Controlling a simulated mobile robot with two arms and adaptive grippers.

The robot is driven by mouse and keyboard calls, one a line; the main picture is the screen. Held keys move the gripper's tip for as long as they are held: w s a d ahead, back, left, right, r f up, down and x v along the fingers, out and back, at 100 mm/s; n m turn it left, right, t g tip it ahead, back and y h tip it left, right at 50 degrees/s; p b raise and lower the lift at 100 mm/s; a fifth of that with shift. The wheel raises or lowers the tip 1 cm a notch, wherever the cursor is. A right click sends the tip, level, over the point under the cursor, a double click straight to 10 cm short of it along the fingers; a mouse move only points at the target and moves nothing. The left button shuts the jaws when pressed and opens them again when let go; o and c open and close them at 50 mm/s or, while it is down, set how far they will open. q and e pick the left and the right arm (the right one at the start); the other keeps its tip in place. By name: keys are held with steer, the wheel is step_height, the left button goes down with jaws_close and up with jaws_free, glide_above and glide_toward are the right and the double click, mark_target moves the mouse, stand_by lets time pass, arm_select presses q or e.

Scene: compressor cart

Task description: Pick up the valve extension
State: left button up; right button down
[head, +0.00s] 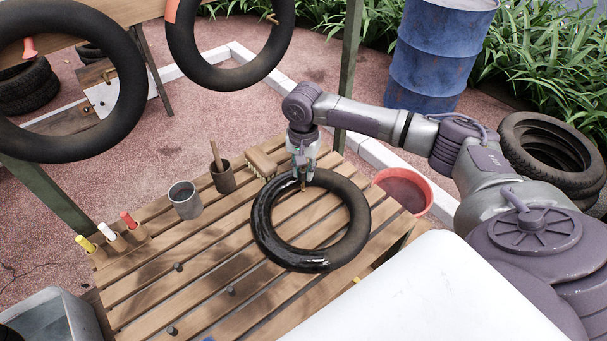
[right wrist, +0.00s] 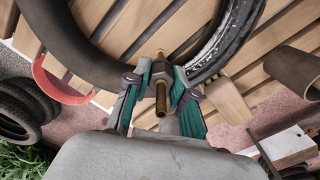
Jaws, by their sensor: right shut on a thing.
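The valve extension is a thin brass stem (right wrist: 161,98) with a dark hex-like middle in the right wrist view. My right gripper (head: 303,178) is shut on it, with one teal-padded finger on each side. In the right wrist view the gripper (right wrist: 160,88) has the stem sticking out past both sides of the fingers. In the head view the brass tip (head: 303,186) shows small below the fingers, at the back edge of the black inner tube. Whether it touches the tube or the slats is unclear. My left gripper is not in view.
The black inner tube (head: 263,236), partly shiny wet, lies on the slatted wooden table (head: 205,265). Left of the gripper stand a brush (head: 260,163), a dark cup with a stick (head: 224,180) and a grey cup (head: 185,203). A red basin (head: 425,186) is at right.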

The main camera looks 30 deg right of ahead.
steer(key=shift+w+r, duration=0.1)
steer(key=shift+r, duration=0.8)
steer(key=s+d+r+p, duration=0.4)
steer(key=d+r, duration=0.6)
steer(key=r, duration=0.2)
steer(key=shift+s+d+r+p, duration=0.15)
steer(key=shift+s+d+p, duration=0.2)
steer(key=shift+s+p, duration=0.05)
